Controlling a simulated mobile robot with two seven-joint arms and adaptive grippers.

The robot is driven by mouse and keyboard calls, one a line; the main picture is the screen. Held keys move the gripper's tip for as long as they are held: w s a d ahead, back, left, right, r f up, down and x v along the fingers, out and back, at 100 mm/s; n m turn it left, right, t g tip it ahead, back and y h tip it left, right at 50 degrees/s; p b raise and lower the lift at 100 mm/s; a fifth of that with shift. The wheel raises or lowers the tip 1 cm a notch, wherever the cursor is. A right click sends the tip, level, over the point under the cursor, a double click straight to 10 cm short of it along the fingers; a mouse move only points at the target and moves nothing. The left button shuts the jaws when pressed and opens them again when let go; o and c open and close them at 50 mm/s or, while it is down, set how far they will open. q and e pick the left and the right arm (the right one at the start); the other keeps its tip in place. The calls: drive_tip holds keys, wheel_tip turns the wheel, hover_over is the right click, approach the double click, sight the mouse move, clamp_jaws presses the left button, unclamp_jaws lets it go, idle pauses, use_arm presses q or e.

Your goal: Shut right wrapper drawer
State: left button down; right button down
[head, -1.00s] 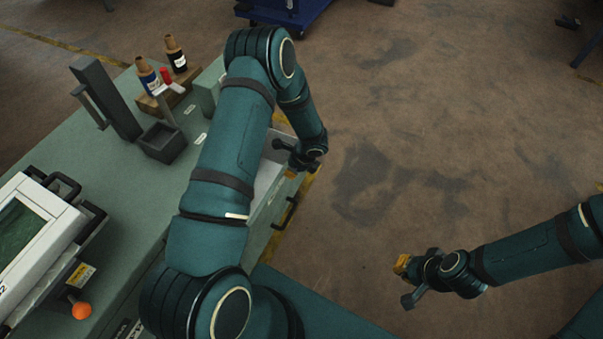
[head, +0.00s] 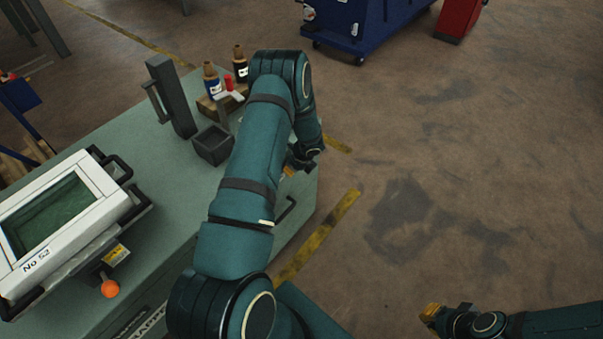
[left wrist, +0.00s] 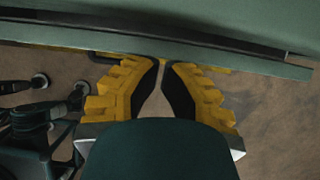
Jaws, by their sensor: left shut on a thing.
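The right wrapper drawer is at the right end of the green bench (head: 135,95), largely hidden by my left arm in the head view. In the left wrist view a green front edge (left wrist: 250,64) runs across the top, with a dark line above it. My left gripper (head: 303,160) is at this end of the bench. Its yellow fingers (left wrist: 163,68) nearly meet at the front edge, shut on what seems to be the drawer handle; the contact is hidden. My right gripper (head: 440,315) hangs over open floor, its jaw opening unclear.
A dark handle (head: 287,208) shows on the bench front nearer me. On the bench are a white-framed device (head: 60,220), a grey box (head: 212,145) and two bottles (head: 240,65). A blue cart (head: 365,25) stands behind. The floor at right is clear.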

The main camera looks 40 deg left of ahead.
use_arm(q)
drive_tip(key=shift+a, duration=0.6)
